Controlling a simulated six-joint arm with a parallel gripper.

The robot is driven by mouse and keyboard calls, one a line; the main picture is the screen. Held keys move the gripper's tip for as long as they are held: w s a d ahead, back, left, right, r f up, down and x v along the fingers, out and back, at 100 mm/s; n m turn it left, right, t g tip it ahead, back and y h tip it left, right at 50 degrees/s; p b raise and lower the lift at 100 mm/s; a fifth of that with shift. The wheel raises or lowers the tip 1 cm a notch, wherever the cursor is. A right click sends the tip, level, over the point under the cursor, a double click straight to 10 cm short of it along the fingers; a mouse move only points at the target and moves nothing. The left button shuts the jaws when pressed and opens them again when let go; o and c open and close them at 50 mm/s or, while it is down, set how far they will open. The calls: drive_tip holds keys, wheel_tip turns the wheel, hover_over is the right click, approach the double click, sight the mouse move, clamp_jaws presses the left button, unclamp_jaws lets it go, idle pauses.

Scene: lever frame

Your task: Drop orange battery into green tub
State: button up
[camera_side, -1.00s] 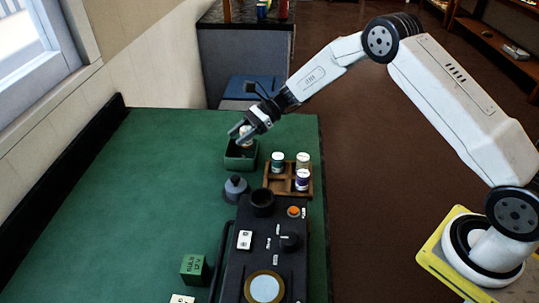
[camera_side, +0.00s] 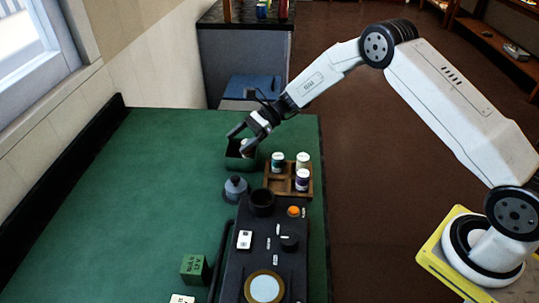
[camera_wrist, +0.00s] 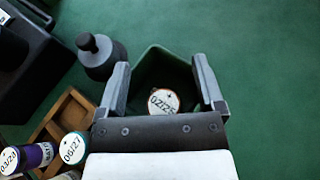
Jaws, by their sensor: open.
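My gripper (camera_side: 240,142) is open above the green tub (camera_side: 234,165), its two fingers spread apart. In the wrist view my gripper (camera_wrist: 161,64) has a finger on each side of the tub (camera_wrist: 152,54). A battery with a white, dated end and a tan-orange rim (camera_wrist: 163,102) lies between the fingers, clear of both, over or in the tub. In the side view the battery (camera_side: 247,148) shows as a small pale patch at the tub's mouth. Its lower part is hidden, and I cannot tell whether it rests on the bottom.
A wooden rack (camera_side: 272,184) holds several batteries, including a teal one (camera_side: 278,162) and a purple one (camera_side: 302,181). A grey knobbed weight (camera_side: 236,188) stands left of it. A black control panel (camera_side: 260,235) lies in front.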

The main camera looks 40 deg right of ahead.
drive_tip(key=shift+d, duration=0.15)
drive_tip(key=v, duration=0.7)
drive_tip(key=shift+d+r, duration=0.15)
drive_tip(key=shift+d, duration=0.1)
drive_tip(key=shift+s, duration=0.1)
drive_tip(key=s+d+r+n+h, duration=0.1)
drive_tip(key=s+n+h, duration=0.5)
drive_tip(key=s+n, duration=0.3)
drive_tip(key=s+d+r+n+t+h, duration=0.1)
drive_tip(key=s+n+h, duration=0.6)
drive_tip(key=s, duration=1)
drive_tip(key=d+n, duration=0.1)
drive_tip(key=n, duration=0.2)
drive_tip(key=shift+s+d+r, duration=0.25)
drive_tip(key=shift+s+d, duration=0.05)
drive_tip(key=shift+s, duration=0.1)
